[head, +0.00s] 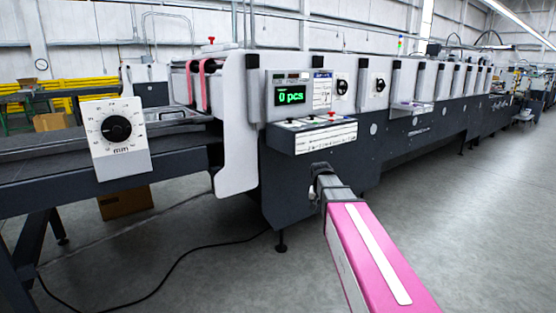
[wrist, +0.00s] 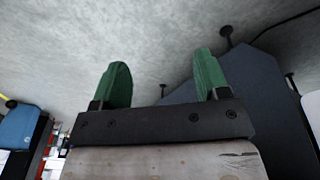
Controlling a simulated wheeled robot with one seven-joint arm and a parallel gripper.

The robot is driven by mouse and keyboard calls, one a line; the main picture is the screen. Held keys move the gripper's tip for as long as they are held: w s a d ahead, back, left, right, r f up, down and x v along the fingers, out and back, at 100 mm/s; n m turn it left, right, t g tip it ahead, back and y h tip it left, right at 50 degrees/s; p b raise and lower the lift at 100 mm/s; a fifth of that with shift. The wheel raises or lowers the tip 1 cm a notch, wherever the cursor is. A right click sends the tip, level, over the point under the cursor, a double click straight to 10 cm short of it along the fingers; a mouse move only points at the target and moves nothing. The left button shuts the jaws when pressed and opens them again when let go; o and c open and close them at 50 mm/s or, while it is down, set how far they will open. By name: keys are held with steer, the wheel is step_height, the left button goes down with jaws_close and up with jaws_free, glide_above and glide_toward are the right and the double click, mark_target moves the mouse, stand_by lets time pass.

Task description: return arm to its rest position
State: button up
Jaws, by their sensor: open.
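My arm (head: 375,255), with a pink cover and a white strip, reaches forward from the lower right of the head view. My gripper (head: 318,178) is at its far end, in front of the machine's dark lower body and below the control panel. In the wrist view my gripper (wrist: 160,63) shows two green fingers set well apart. Nothing is between them. The fingertips are small and partly hidden in the head view, and I cannot tell whether they touch the machine there.
The folder gluer (head: 400,135) runs from left to far right. Its display (head: 290,96) reads 0 pcs, above a button panel (head: 312,136). A millimetre dial (head: 116,130) stands at left. A cardboard box (head: 125,203) and black cable (head: 185,258) lie on the floor. Open floor (head: 490,220) extends right.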

steer(key=s+f+n+g+y, duration=0.1)
steer(key=s+f+n, duration=0.2)
steer(key=s+f, duration=1.3)
steer(key=s, duration=0.3)
steer(key=shift+d+f, duration=0.25)
steer(key=shift+d, duration=0.15)
